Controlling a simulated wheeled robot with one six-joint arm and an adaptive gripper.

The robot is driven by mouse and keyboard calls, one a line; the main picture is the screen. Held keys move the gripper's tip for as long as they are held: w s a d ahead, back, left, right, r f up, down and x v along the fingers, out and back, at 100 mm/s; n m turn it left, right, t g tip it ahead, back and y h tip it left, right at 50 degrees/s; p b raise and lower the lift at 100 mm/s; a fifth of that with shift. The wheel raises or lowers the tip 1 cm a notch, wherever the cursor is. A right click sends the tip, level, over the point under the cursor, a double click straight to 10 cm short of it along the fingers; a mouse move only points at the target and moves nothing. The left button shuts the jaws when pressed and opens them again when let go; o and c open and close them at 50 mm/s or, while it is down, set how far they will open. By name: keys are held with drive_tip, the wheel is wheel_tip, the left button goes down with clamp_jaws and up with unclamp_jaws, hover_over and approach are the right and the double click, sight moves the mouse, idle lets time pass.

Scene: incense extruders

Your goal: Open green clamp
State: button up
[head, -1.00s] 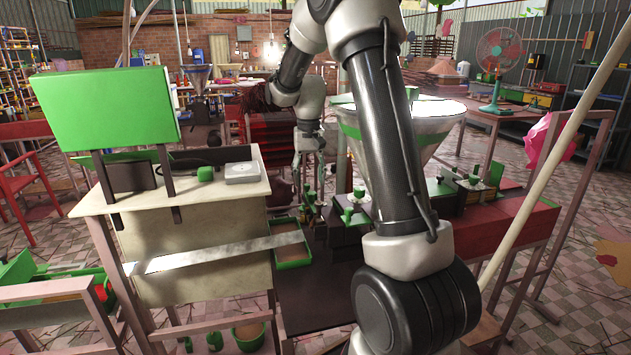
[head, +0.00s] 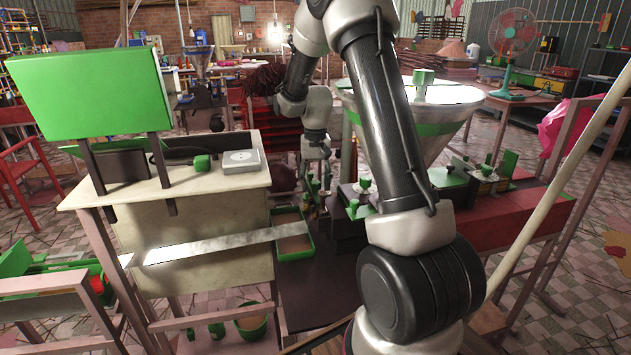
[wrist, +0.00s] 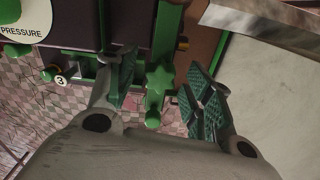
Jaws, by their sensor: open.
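In the wrist view a green star-shaped knob (wrist: 159,77) on a green bar sits between the two fingers; I take it as part of the green clamp. A rounded green end (wrist: 153,119) shows below it. My gripper (wrist: 162,88) is open, with one finger left and one right of the knob. I see no clear contact. In the head view my gripper (head: 316,180) hangs beside the extruder, just left of several green-knobbed fittings (head: 361,207). Which of them is the clamp I cannot tell there.
A green-rimmed tray (head: 293,243) lies below and left of my gripper, with a metal strip (head: 215,243) leading to it. A cabinet (head: 200,265) stands left and a large hopper (head: 445,115) right. A "PRESSURE" dial (wrist: 22,22) and a tag marked 3 (wrist: 60,81) show in the wrist view.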

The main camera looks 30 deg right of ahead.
clamp_jaws()
drive_tip(key=shift+n, duration=0.4)
drive_tip(key=n, duration=0.3)
drive_tip(key=shift+n, duration=2.7)
